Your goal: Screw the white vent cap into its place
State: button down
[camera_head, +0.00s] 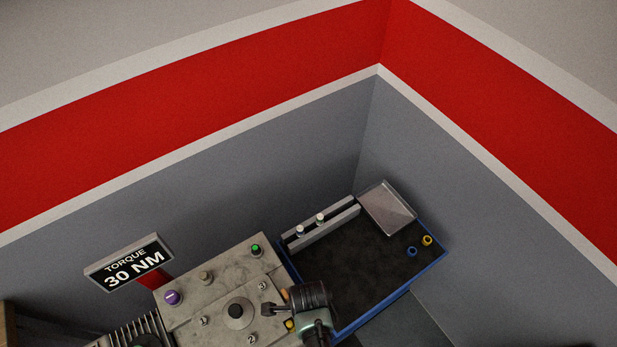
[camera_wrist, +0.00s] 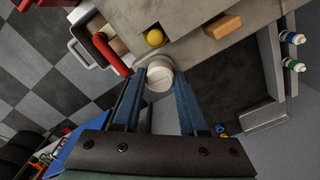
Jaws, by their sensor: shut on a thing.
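In the wrist view the round white vent cap (camera_wrist: 160,72) sits between the tips of my gripper (camera_wrist: 160,82), whose two blue fingers are shut on it. A faint line crosses the cap's top. It shows at the edge of the grey block (camera_wrist: 195,48), near a yellow knob (camera_wrist: 155,38). I cannot tell whether it touches the block or is seated in anything. In the head view my dark wrist hides the cap and the right edge of the grey block (camera_head: 220,288).
An orange piece (camera_wrist: 222,27) lies on the block. A blue-rimmed black tray (camera_head: 345,270) holds a rack with two white-topped caps (camera_head: 300,230), a metal pan (camera_head: 387,208) and blue and yellow rings. A torque sign (camera_head: 130,262) stands left. A red handle (camera_wrist: 110,55) is near my gripper.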

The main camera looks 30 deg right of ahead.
jog(key=shift+s, duration=0.1)
jog(key=shift+m, duration=0.5)
jog(key=shift+c, duration=1.8)
grip_release()
notch_tip(320, 180, up, 13)
jog(key=b, duration=0.2)
